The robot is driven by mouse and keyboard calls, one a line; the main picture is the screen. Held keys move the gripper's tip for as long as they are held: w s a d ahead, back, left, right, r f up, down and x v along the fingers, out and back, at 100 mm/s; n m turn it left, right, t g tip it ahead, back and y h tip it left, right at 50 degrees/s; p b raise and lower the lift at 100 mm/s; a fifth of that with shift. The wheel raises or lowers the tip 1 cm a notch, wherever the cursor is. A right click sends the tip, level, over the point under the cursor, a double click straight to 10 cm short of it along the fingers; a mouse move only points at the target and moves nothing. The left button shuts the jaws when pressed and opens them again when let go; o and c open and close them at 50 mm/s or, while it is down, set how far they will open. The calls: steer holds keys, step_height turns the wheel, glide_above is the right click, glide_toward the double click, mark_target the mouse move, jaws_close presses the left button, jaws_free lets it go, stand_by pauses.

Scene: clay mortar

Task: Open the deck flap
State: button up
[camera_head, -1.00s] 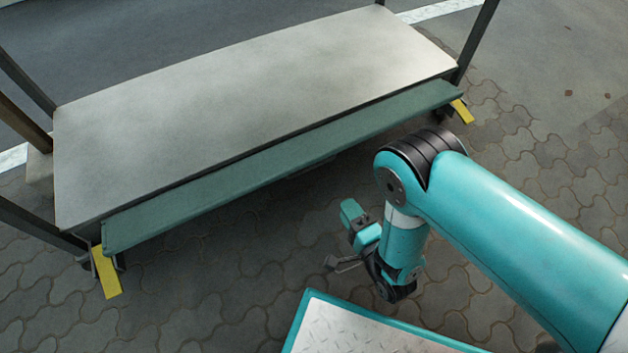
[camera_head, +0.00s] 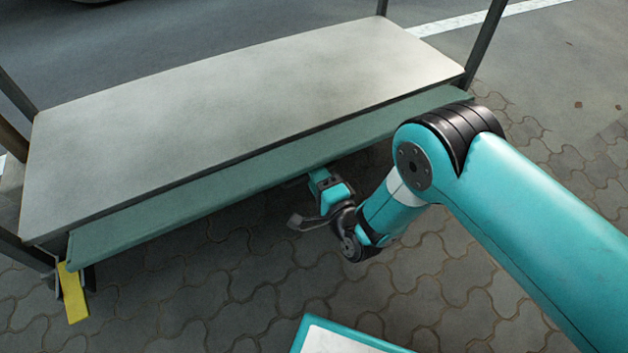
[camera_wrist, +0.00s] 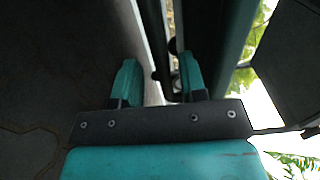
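The deck flap (camera_head: 250,175) is a long green panel along the front edge of the pale grey deck (camera_head: 240,100). It slopes slightly down and outward. My gripper (camera_head: 320,178) is just under the flap's front edge, right of its middle; its fingertips are partly hidden there in the head view. In the wrist view my gripper (camera_wrist: 158,82) has two teal fingers spread apart, with a gap between them. A pale edge and dark bars show behind and between the fingers. I cannot tell whether they touch the flap.
Dark posts stand at the deck's corners, one at the right (camera_head: 485,45). A yellow tab (camera_head: 72,292) hangs below the flap's left end. The paved ground (camera_head: 230,290) in front of the deck is mostly clear.

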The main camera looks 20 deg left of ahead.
steer(key=shift+b+x, duration=0.55)
steer(key=shift+x, duration=0.25)
steer(key=shift+r, duration=0.2)
jaws_close()
